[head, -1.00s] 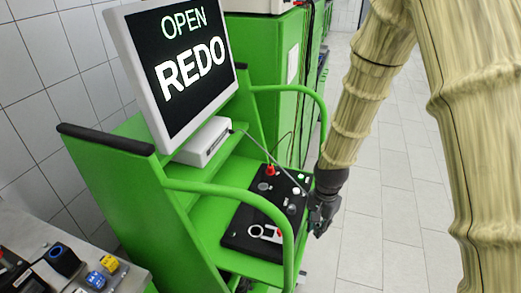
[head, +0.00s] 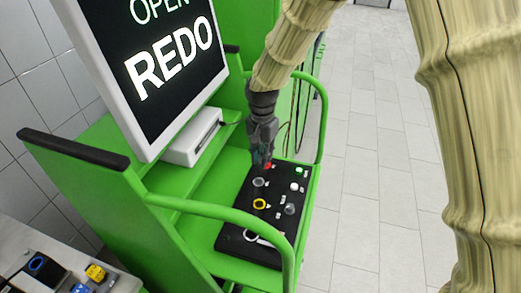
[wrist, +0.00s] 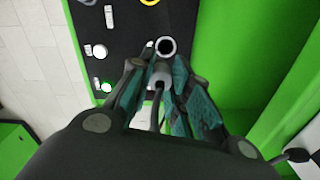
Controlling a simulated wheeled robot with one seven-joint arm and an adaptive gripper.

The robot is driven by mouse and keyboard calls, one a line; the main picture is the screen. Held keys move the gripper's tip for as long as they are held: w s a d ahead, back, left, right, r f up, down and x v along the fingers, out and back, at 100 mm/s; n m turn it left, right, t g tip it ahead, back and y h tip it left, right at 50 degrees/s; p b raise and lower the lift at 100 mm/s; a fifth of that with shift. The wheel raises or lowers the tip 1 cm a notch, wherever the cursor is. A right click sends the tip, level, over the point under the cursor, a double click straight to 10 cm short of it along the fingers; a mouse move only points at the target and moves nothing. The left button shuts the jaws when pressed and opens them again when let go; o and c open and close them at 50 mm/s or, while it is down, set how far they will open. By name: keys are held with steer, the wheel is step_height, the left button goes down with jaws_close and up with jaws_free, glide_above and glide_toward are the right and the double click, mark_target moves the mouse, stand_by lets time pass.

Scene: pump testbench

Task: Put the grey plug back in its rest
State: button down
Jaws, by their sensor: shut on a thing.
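My gripper (head: 261,165) points down above the far left part of the black panel (head: 232,226). In the wrist view its teal fingers (wrist: 160,82) are shut on the grey plug (wrist: 161,74), from which a dark cable runs back between them. Just ahead of the plug is a grey round socket (wrist: 166,46) with a dark hole; it also shows in the head view (head: 258,182). The plug appears apart from this socket, but the height gap is hard to judge. The fingers hide the plug in the head view.
A red piece (head: 268,166) shows by the fingertips. A yellow ring (head: 259,204), grey knob (head: 290,208) and white buttons (head: 295,187) stand on the panel. The green rail (head: 230,209) curves around the front. The screen (head: 165,50) reads "OPEN REDO".

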steer(key=shift+w+a, duration=0.1)
steer(key=shift+a, duration=0.15)
steer(key=shift+a+f+b, duration=0.15)
steer(key=shift+f+b, duration=0.9)
steer(key=shift+f, duration=0.55)
steer(key=shift+a+f+b, duration=0.1)
steer(key=shift+f+b, duration=0.95)
steer(key=shift+f, duration=1.15)
steer(key=shift+f+b, duration=0.3)
steer(key=shift+f, duration=0.75)
steer(key=c, duration=0.9)
jaws_free()
steer(key=shift+o, duration=0.2)
steer(key=shift+r, duration=0.1)
